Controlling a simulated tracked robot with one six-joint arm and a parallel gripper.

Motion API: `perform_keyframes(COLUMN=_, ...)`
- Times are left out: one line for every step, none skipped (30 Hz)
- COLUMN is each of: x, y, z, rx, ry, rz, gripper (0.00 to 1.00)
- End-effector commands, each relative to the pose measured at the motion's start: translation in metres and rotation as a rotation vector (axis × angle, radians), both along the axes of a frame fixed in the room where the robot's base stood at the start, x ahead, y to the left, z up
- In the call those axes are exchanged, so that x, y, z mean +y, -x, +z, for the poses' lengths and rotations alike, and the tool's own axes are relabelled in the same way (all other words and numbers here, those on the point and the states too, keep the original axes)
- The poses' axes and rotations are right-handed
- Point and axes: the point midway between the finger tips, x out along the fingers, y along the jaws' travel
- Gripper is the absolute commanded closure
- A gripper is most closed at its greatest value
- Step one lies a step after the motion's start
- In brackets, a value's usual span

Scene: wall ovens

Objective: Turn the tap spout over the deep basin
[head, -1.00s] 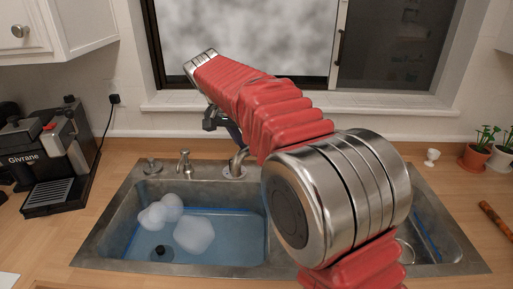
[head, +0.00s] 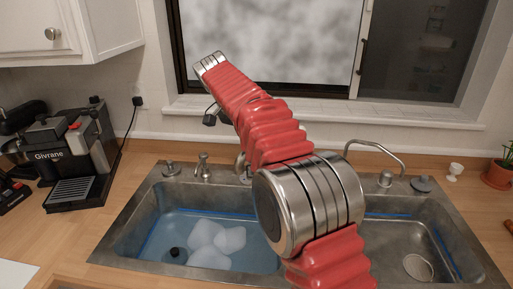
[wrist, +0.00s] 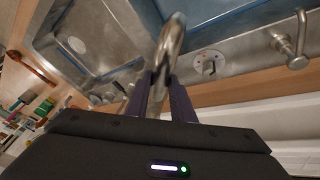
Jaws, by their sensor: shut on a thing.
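In the wrist view my gripper (wrist: 162,98) is shut on the tap spout (wrist: 167,45), a shiny metal tube between its dark purple fingers. The tube's far end shows against the corner of a blue-edged basin (wrist: 210,14). In the head view my red arm hides the fingers and most of the tap; a short curved metal piece (head: 242,168) shows beside the arm. The left basin (head: 140,220) holds bluish water and white foam. The right basin (head: 400,235) has a round strainer. I cannot tell which basin is the deeper.
A thin curved metal tube (head: 375,146) stands behind the right basin. A soap pump (head: 202,168) stands behind the left one. A coffee machine (head: 80,155) is at left. A white egg cup (head: 454,171) and potted plant (head: 497,172) are at right. The window sill (head: 300,110) lies behind my arm.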

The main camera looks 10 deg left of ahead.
Motion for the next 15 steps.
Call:
perform_keyframes(x=0.0004, y=-0.0004, z=0.0, rx=-0.001, ry=-0.001, rz=0.002, gripper=1.0)
perform_keyframes(x=0.0003, y=-0.0003, z=0.0001, rx=-0.001, ry=-0.001, rz=0.002, gripper=1.0)
perform_keyframes(x=0.0003, y=-0.0003, z=0.0001, rx=-0.001, ry=-0.001, rz=0.002, gripper=1.0)
perform_keyframes(x=0.0003, y=-0.0003, z=0.0001, rx=-0.001, ry=-0.001, rz=0.002, gripper=1.0)
perform_keyframes(x=0.0003, y=-0.0003, z=0.0001, rx=-0.001, ry=-0.001, rz=0.002, gripper=1.0)
perform_keyframes(x=0.0003, y=-0.0003, z=0.0001, rx=-0.001, ry=-0.001, rz=0.002, gripper=1.0)
perform_keyframes(x=0.0002, y=-0.0004, z=0.0001, rx=-0.001, ry=-0.001, rz=0.002, gripper=0.78)
perform_keyframes(x=0.0002, y=-0.0004, z=0.0, rx=-0.001, ry=-0.001, rz=0.002, gripper=0.75)
perform_keyframes(x=0.0002, y=-0.0004, z=0.0, rx=-0.001, ry=-0.001, rz=0.002, gripper=0.73)
perform_keyframes(x=0.0001, y=-0.0003, z=0.0, rx=-0.001, ry=-0.001, rz=0.002, gripper=0.71)
perform_keyframes(x=0.0001, y=-0.0003, z=0.0, rx=-0.001, ry=0.0, rz=0.001, gripper=0.68)
perform_keyframes(x=0.0, y=-0.0003, z=0.0, rx=-0.001, ry=0.0, rz=0.001, gripper=0.66)
perform_keyframes(x=0.0001, y=-0.0002, z=0.0, rx=-0.001, ry=0.0, rz=0.001, gripper=0.63)
perform_keyframes(x=0.0, y=-0.0002, z=0.0001, rx=-0.001, ry=0.0, rz=0.001, gripper=0.61)
perform_keyframes(x=0.0, y=-0.0001, z=0.0, rx=-0.001, ry=0.0, rz=0.001, gripper=0.6)
